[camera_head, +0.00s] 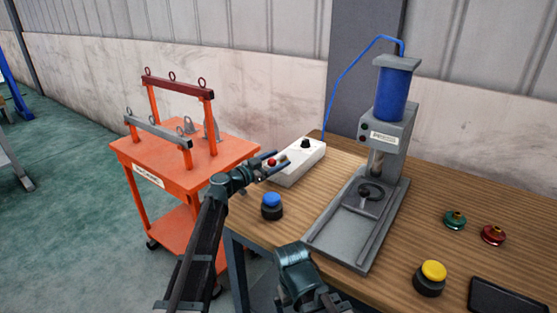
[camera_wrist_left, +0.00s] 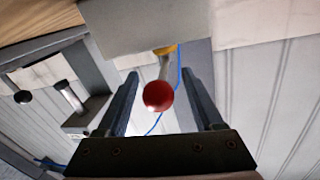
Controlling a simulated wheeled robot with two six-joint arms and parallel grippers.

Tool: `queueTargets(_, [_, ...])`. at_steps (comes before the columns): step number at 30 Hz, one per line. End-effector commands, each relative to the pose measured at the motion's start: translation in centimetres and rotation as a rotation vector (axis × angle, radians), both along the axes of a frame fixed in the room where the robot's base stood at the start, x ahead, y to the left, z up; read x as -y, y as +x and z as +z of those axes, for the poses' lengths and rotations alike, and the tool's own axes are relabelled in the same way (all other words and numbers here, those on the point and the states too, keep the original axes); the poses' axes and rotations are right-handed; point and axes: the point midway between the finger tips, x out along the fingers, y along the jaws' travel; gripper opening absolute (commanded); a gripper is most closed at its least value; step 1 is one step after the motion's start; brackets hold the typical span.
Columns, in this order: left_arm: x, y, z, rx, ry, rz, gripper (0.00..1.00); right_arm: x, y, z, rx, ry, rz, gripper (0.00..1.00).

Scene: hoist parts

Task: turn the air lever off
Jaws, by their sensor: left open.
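The air lever (camera_wrist_left: 158,96) ends in a red ball on a thin metal stem, with a yellowish fitting at its base. In the head view its red ball (camera_head: 271,162) shows at the near left end of a white box (camera_head: 300,165) on the bench's left edge. My left gripper (camera_head: 276,160) is at this end of the box. In the left wrist view its open fingers (camera_wrist_left: 160,78) stand one on each side of the ball, with a gap on both sides. My right arm shows at the bottom of the head view, but its gripper cannot be made out.
A grey press (camera_head: 372,190) with a blue cylinder and blue hose stands right of the box. A blue button (camera_head: 271,200) is near the bench's left edge; a yellow button (camera_head: 433,271) is at right. An orange cart (camera_head: 190,165) stands left of the bench.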

Motion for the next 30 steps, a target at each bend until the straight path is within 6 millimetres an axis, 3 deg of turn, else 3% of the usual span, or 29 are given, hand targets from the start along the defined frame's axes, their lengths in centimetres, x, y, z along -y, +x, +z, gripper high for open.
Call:
queueTargets(15, [-7.8,-7.1,0.0,0.000,0.000,0.003,0.69,0.0,0.0,0.0,0.000,0.000,0.000,1.00])
queueTargets(21, [-9.3,-8.4,0.0,0.000,0.000,0.002,0.69,0.0,0.0,0.0,0.000,0.000,0.000,1.00])
queueTargets(30, [-9.7,-8.7,0.0,0.000,0.000,0.001,0.69,0.0,0.0,0.0,0.000,0.000,0.000,1.00])
